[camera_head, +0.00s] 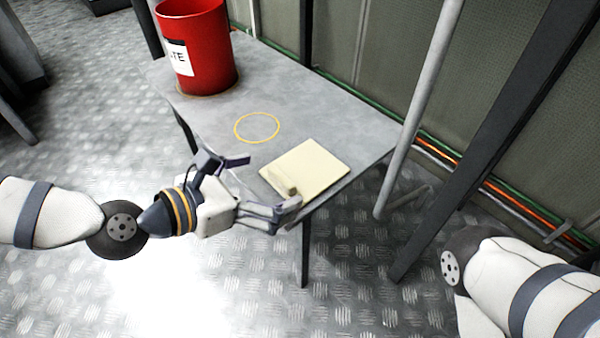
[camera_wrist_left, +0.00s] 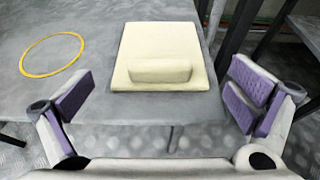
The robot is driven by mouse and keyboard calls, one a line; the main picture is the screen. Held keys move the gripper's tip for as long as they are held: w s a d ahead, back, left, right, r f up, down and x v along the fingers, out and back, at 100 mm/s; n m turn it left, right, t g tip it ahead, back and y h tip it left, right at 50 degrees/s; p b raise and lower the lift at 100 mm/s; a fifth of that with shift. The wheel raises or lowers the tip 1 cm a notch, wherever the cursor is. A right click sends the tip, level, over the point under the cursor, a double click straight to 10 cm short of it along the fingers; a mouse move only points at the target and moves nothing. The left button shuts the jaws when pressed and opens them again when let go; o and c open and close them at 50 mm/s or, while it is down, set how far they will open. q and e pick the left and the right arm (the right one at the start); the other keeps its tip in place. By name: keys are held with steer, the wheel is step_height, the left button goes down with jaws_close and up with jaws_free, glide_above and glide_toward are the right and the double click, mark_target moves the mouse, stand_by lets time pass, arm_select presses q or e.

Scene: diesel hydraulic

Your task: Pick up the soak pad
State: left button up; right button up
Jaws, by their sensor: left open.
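The soak pad (camera_head: 313,166) is a flat cream square with a raised block along one side, lying on the grey table near its front edge. It also shows in the left wrist view (camera_wrist_left: 159,41), with its raised block (camera_wrist_left: 160,71) facing me. My left gripper (camera_head: 268,186) is open and empty just short of the pad at the table's edge. In the left wrist view its purple-padded fingers (camera_wrist_left: 157,105) stand wide apart, with the pad ahead and between them. My right gripper is out of view; only part of the right arm shows at the lower right.
A red bin (camera_head: 208,50) with a white label stands at the table's far left corner. A yellow ring (camera_head: 257,128) marks the bare table (camera_head: 215,118) left of the pad. A grey pole (camera_head: 420,105) and a dark post (camera_head: 492,140) rise right of the table.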

mark_target(308, 170)
arm_select(q)
steer(key=shift+x, duration=1.25)
steer(key=c, duration=1.2)
